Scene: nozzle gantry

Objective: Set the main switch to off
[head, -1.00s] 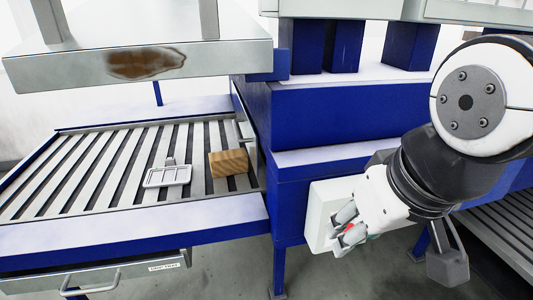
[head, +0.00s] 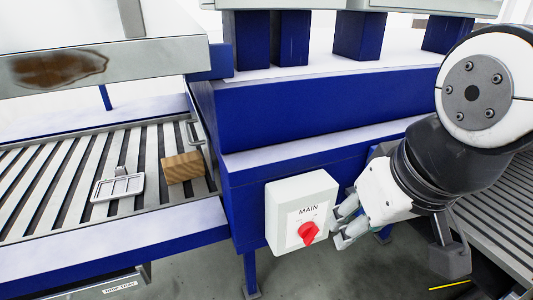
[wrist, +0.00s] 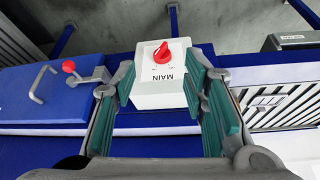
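The main switch is a white box labelled MAIN (head: 285,198) with a red rotary knob (head: 309,232), fixed to the front of the blue machine. In the wrist view the box (wrist: 160,93) appears between my fingers, with its red knob (wrist: 160,54) near the top, beyond the fingertips. My gripper (head: 346,222) is just right of the box in the head view. It is open, with green-padded fingers (wrist: 160,85) spread apart and nothing held. I cannot tell whether a finger touches the box. The knob's exact set position is too small to read.
A slatted conveyor (head: 60,180) on the left carries a wooden block (head: 183,168) and a grey metal frame (head: 118,187). In the wrist view a lever with a red ball (wrist: 69,66) and a handle (wrist: 40,84) stand left of my gripper.

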